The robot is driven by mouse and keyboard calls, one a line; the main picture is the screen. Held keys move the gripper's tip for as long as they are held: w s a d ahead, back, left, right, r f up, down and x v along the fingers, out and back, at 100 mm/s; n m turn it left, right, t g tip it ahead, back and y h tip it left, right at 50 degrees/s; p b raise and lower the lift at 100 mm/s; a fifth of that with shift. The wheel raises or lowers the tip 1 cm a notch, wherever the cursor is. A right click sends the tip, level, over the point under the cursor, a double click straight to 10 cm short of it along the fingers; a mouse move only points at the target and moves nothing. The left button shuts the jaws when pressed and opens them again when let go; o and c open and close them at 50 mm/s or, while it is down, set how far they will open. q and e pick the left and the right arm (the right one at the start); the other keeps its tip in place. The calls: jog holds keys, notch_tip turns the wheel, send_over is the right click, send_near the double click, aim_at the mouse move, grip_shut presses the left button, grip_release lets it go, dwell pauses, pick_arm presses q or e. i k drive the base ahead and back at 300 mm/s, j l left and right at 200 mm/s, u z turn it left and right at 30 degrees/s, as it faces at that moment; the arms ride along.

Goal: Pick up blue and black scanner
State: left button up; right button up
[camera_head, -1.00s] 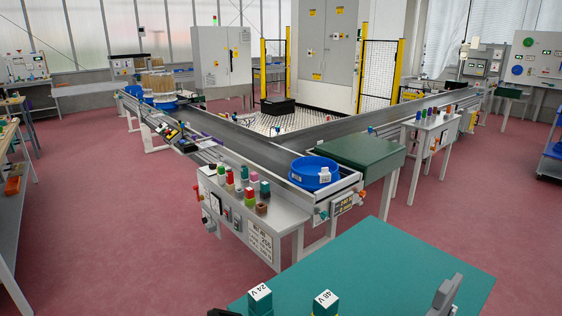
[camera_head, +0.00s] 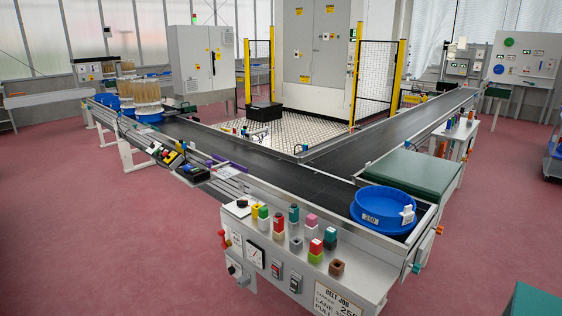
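A small dark device (camera_head: 193,173) with a bluish edge sits on a side shelf along the left conveyor, in the head view. It may be the blue and black scanner, but it is too small to tell. A yellow, black and red item (camera_head: 169,156) is just left of it. Neither of my grippers shows in the head view now.
A V-shaped conveyor (camera_head: 250,150) fills the middle, with a blue tray (camera_head: 383,222) at its near end. A white bench (camera_head: 350,275) with several coloured blocks stands in front. A green-topped box (camera_head: 420,178) is at right. Red floor (camera_head: 100,250) is clear at left.

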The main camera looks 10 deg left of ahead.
aim_at(191, 170)
jog(key=i+j, duration=0.3)
jog(key=i+j+z, duration=0.1)
jog(key=i+j, duration=0.25)
jog(key=j, duration=0.15)
jog(key=i+j, duration=0.3)
jog(key=i+j+z, duration=0.1)
jog(key=i+j, duration=0.2)
jog(key=j, duration=0.25)
jog(key=i+j, duration=0.3)
jog(key=j, duration=0.15)
